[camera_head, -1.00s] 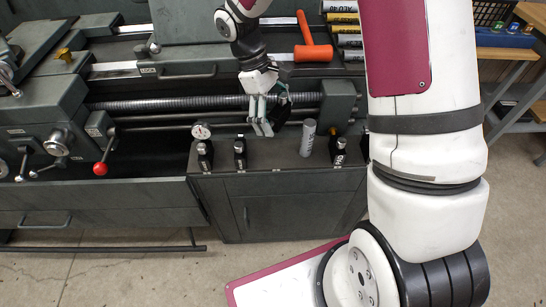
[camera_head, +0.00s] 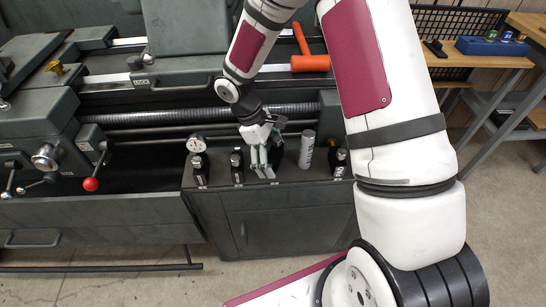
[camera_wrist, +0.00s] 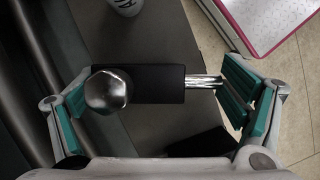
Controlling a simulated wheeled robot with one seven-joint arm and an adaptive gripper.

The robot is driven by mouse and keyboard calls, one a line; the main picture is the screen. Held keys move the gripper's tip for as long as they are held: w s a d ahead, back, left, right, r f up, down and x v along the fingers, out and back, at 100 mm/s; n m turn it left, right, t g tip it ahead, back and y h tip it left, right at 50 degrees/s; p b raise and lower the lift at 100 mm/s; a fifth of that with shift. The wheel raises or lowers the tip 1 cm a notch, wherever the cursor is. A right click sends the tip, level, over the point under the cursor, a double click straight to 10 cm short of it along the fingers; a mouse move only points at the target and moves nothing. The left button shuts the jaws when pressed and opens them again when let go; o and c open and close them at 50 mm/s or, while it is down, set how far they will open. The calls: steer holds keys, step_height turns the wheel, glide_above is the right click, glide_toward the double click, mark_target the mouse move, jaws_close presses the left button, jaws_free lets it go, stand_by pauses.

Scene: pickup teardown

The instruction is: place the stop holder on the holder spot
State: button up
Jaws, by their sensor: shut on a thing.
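The stop holder (camera_wrist: 150,84) is a black block with a shiny hex-headed knob at one end and a bright metal rod at the other. It lies between the teal pads of my gripper (camera_wrist: 158,100) in the wrist view. In the head view my gripper (camera_head: 264,172) points down over the dark ledge (camera_head: 285,177), and the holder (camera_head: 277,152) shows only as a dark shape behind the fingers. I cannot tell whether it touches the ledge. I cannot make out a marked holder spot.
A grey cylinder (camera_head: 307,149) and another black holder (camera_head: 338,162) stand to the right. The lathe's screw (camera_head: 200,116) runs behind. An orange mallet (camera_head: 309,62) lies farther back.

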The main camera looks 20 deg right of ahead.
steer(key=shift+f, duration=0.2)
steer(key=o, duration=1.5)
steer(key=p+v, duration=0.1)
steer(key=v, duration=1.1)
steer(key=s+d+r+m+t, duration=0.1)
steer(key=s+r, duration=0.2)
steer(key=r, duration=0.3)
steer(key=s+d+r+m, duration=0.2)
steer(key=s+r, duration=0.2)
steer(key=r, duration=0.1)
steer(key=s+r+m+t+y, duration=0.1)
steer(key=s+r+m, duration=0.1)
steer(key=s, duration=0.5)
steer(key=s+r+m+t+y, duration=0.1)
steer(key=s+r+m, duration=0.1)
steer(key=s, duration=0.6)
steer(key=s+r+m+t+y, duration=0.1)
steer(key=s+r, duration=0.3)
steer(key=s, duration=0.4)
steer(key=shift+s+m+t+y, duration=0.1)
steer(key=shift+m+t+y, duration=0.3)
steer(key=shift+m, duration=0.5)
